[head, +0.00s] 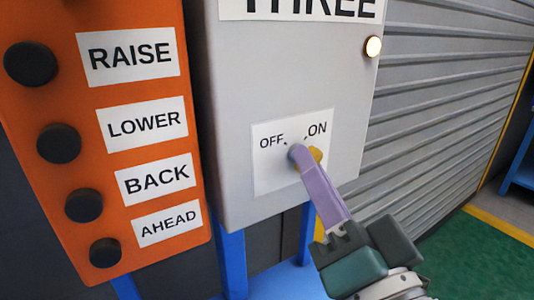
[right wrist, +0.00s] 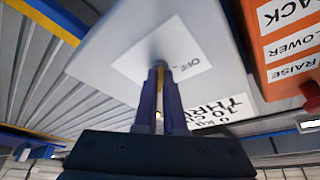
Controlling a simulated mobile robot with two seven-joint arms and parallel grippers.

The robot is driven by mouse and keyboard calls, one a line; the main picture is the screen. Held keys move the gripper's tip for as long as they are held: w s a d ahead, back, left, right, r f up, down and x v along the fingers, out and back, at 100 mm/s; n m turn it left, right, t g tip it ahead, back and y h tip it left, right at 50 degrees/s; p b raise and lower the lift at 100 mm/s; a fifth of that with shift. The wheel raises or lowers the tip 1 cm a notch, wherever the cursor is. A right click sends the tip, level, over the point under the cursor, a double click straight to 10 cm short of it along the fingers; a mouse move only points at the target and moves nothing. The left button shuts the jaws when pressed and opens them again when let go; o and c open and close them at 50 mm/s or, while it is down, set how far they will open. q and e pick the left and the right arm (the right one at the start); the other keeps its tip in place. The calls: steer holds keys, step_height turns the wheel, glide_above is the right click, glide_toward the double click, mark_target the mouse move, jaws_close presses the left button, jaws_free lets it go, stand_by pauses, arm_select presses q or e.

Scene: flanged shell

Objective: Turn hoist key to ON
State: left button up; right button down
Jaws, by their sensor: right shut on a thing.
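The hoist key (head: 317,154) is a small yellow piece on a white plate (head: 264,172) marked OFF at left and ON at right. The plate is on the front of a grey box (head: 290,70). My right gripper (head: 301,153) reaches in from the lower right with purple fingers shut on the key. In the right wrist view the two fingers (right wrist: 160,72) stand close together at the plate, with a thin yellow strip between them. The fingers hide most of the key, so I cannot tell which mark it points to. My left gripper is out of view.
A lit lamp (head: 373,46) is at the grey box's upper right. An orange panel (head: 75,100) with black buttons labelled RAISE, LOWER, BACK and AHEAD stands close at left. A ribbed grey shutter (head: 445,90) is behind at right; green floor (head: 475,260) lies below.

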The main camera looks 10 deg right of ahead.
stand_by(0.5)
steer(key=c, duration=1)
jaws_free()
steer(key=b+v, duration=0.2)
steer(key=v, duration=0.8)
